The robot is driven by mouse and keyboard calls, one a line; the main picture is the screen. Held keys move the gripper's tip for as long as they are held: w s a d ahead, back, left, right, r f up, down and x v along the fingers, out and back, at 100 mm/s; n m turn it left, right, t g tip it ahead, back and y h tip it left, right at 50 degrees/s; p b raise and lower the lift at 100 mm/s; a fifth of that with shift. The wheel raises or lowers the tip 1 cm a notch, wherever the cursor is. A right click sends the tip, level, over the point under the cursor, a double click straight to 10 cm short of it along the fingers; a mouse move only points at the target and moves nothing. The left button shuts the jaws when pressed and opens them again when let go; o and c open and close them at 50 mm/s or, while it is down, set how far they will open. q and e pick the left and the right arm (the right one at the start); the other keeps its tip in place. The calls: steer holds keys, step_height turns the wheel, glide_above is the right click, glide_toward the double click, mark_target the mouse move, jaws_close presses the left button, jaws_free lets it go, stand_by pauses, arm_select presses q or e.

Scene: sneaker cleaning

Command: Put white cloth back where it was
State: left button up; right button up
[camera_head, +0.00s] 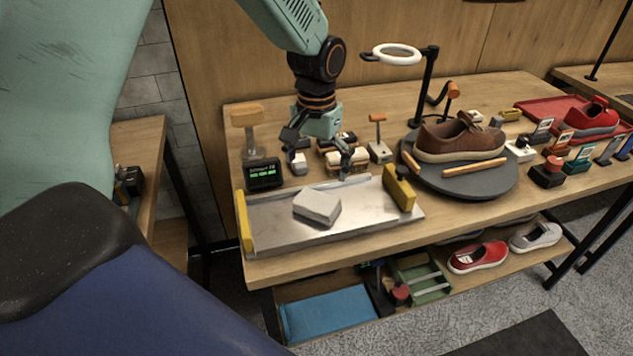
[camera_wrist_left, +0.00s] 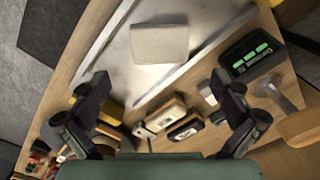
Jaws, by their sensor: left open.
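My right gripper is in neither view.
Brushes (camera_head: 345,158) stand behind the tray, partly hidden by my left gripper. A small display (camera_head: 263,173) is at left. A brown shoe (camera_head: 460,138) sits on a round turntable (camera_head: 485,186) at right, under a ring lamp (camera_head: 391,54). A blue cloth (camera_head: 328,312) lies on the lower shelf.

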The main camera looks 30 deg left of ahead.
arm_select(q)
step_height(320, 180, up, 3)
steer(key=shift+w+d+f, duration=0.1)
steer(key=shift+f, duration=0.1)
stand_by(0.5)
stand_by(0.4)
steer(key=shift+c, duration=0.3)
